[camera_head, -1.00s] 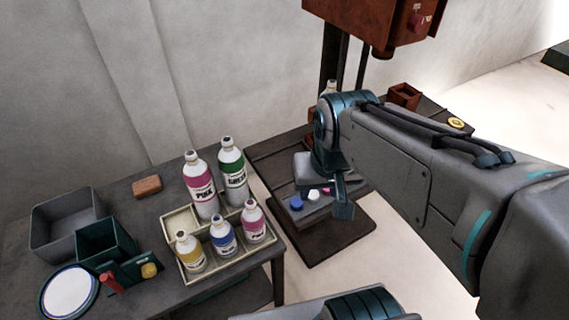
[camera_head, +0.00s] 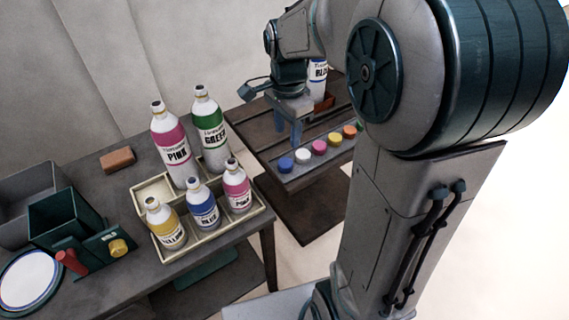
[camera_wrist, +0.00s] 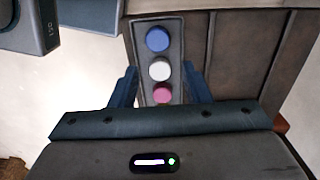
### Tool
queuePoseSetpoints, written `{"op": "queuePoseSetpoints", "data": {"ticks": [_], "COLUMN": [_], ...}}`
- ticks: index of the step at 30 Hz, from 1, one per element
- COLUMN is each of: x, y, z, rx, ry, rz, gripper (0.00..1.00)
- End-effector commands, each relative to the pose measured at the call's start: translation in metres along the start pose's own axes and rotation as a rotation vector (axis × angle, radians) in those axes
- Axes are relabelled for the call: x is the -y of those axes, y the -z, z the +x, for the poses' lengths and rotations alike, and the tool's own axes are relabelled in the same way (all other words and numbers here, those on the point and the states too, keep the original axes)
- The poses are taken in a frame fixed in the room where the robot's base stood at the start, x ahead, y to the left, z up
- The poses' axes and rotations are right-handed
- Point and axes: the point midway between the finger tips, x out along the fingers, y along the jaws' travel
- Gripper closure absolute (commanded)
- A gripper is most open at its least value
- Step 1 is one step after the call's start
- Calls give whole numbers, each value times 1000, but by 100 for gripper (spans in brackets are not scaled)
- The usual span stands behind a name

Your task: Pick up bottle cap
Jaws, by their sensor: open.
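A row of coloured bottle caps lies along a grey strip (camera_wrist: 175,31) on the dark slatted table. My gripper (camera_head: 290,130) points down over the strip, close to the blue and white caps. In the wrist view the fingers of my gripper (camera_wrist: 161,88) are apart and empty. The blue cap (camera_wrist: 157,39), white cap (camera_wrist: 160,69) and pink cap (camera_wrist: 162,94) show between or beyond them.
A cream tray (camera_head: 208,236) with several open bottles stands on the left table. Pink (camera_head: 174,150) and green (camera_head: 211,133) large bottles stand there too. A blue-labelled bottle (camera_head: 318,85) stands behind my gripper. A dark green bin (camera_head: 68,215) and a brown block (camera_head: 117,160) are further left.

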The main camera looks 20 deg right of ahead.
Motion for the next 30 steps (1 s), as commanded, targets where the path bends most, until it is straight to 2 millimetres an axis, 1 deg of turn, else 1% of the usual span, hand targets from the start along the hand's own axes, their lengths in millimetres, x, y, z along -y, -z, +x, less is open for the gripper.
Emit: {"op": "queuePoseSetpoints", "data": {"ticks": [1,3,6,11,14,18,21,24,30], "x": [-1,-1,-1,-1,-2,-4,-4,-4,-4], "y": [0,0,0,-1,-3,-6,-6,-6,-6], "z": [12,24,36,45,58,80,90,94,94], "rx": [1,1,1,0,1,1,0,0,0], "ry": [-3,-3,-1,0,-2,-2,-1,1,1], "rz": [0,-1,-1,-2,-3,-3,-3,-3,-3], "gripper": [57,57,57,57,57,57,57,57,57]}}
